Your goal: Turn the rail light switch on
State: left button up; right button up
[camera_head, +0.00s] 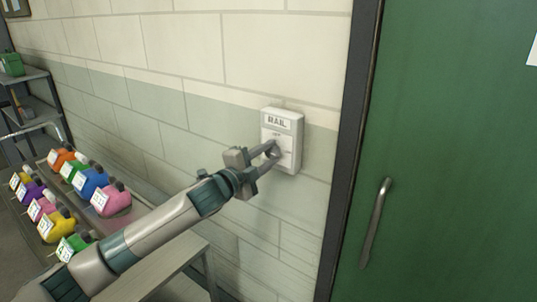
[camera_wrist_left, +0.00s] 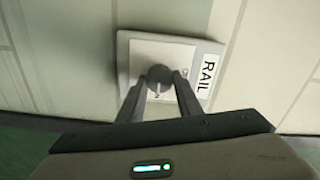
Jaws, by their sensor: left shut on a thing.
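The rail light switch is a white wall box (camera_head: 283,122) labelled RAIL, mounted on the block wall left of the green door. It also shows in the left wrist view (camera_wrist_left: 132,52), turned sideways, with a round dark knob (camera_wrist_left: 159,75) on its face. My left gripper (camera_head: 273,152) reaches the lower part of the box. In the left wrist view its two fingers (camera_wrist_left: 163,88) are on either side of the knob and shut on it. The fingers hide part of the knob. My right gripper is in neither view.
A green door (camera_head: 450,150) with a metal handle (camera_head: 376,222) and dark frame stands right of the switch. A grey table top (camera_head: 160,272) lies below my left arm.

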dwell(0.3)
pick_arm(q)
jog(key=o, duration=1)
jog(key=shift+o, duration=0.2)
jog(key=shift+b+v, duration=0.35)
jog(key=shift+v, duration=0.45)
jog(key=b+v, duration=0.5)
jog(key=v, duration=1)
jog(key=shift+s+a, duration=0.15)
jog(key=shift+s, duration=0.2)
